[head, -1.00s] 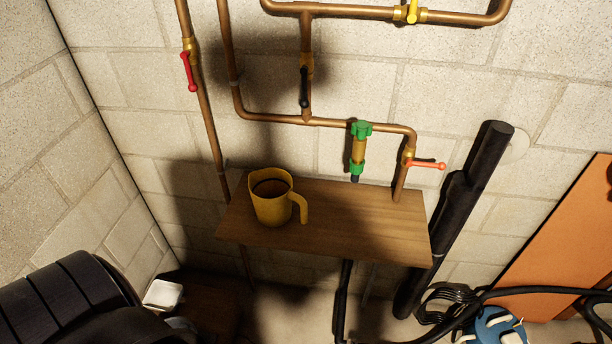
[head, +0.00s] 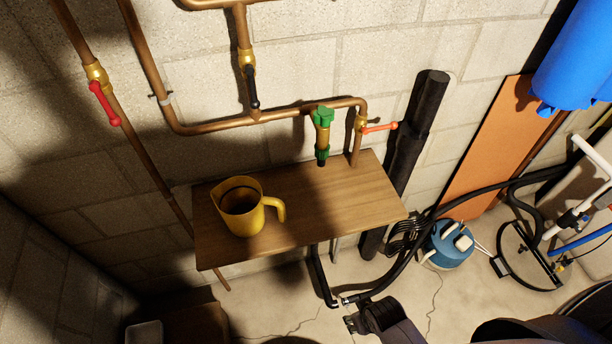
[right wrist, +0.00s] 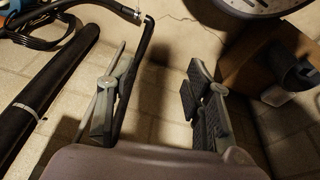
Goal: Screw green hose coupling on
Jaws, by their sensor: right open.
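A green fitting (head: 322,116) sits at the top of a short brass piece hanging below the copper pipe, beside the red-orange lever. A smaller green coupling (head: 321,154) is at its lower end, above the wooden shelf, with a short dark tip below it. My right gripper (head: 353,322) is at the bottom of the head view, below the shelf and the green parts, near the metal end of a black hose (head: 372,292). In the right wrist view the right gripper (right wrist: 158,100) is open, with nothing held between its fingers. My left gripper does not show.
A yellow jug (head: 241,212) stands on the wooden shelf (head: 345,205). A thick black pipe (head: 408,140) rises right of the shelf. A blue cylinder (head: 580,60) is at upper right.

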